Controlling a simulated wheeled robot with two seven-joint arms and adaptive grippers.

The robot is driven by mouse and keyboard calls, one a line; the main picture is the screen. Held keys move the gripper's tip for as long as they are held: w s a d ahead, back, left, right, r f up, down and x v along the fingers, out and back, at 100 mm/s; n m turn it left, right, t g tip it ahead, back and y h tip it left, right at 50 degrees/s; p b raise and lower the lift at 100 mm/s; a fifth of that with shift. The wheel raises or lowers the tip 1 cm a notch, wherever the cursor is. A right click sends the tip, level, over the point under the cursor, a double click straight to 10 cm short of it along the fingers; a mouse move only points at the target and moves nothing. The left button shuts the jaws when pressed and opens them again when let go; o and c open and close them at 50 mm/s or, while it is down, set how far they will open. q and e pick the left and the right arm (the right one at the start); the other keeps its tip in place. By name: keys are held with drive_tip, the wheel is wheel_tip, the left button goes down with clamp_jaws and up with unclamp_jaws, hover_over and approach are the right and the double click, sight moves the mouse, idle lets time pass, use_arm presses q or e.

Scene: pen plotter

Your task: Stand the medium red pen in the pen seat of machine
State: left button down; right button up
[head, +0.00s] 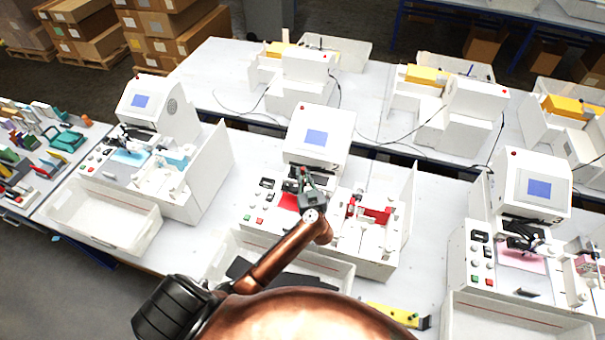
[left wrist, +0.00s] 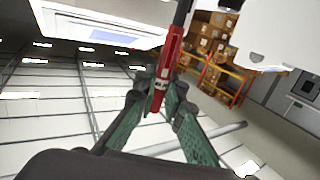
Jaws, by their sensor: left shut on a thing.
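My left gripper (head: 303,182) is over the middle white machine (head: 320,130), just in front of its screen housing. In the left wrist view its green fingers (left wrist: 163,108) are shut on the red pen (left wrist: 167,68). The pen is a red barrel with a dark label and a thin dark end that runs out of the top of that view. In the head view the pen is mostly hidden by the gripper. The pen seat cannot be made out behind the gripper. My right gripper is not in view.
A red sheet (head: 287,202) lies on the machine beside my gripper. A red fixture (head: 374,214) stands to its right, before an upright white panel (head: 408,205). A white bin (head: 335,273) is in front. Similar machines stand left (head: 150,105) and right (head: 535,180).

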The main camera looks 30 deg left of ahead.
use_arm(q)
drive_tip(key=shift+f, duration=0.6)
idle(0.4)
drive_tip(key=shift+f+b, duration=0.65)
drive_tip(key=shift+f, duration=0.95)
drive_tip(key=shift+f+b, duration=0.65)
drive_tip(key=shift+f, duration=1.1)
drive_tip(key=shift+s, duration=0.1)
drive_tip(key=shift+r+p, duration=1.2)
drive_tip(key=shift+p, duration=0.15)
drive_tip(key=shift+r, duration=2.3)
drive_tip(key=shift+f, duration=0.75)
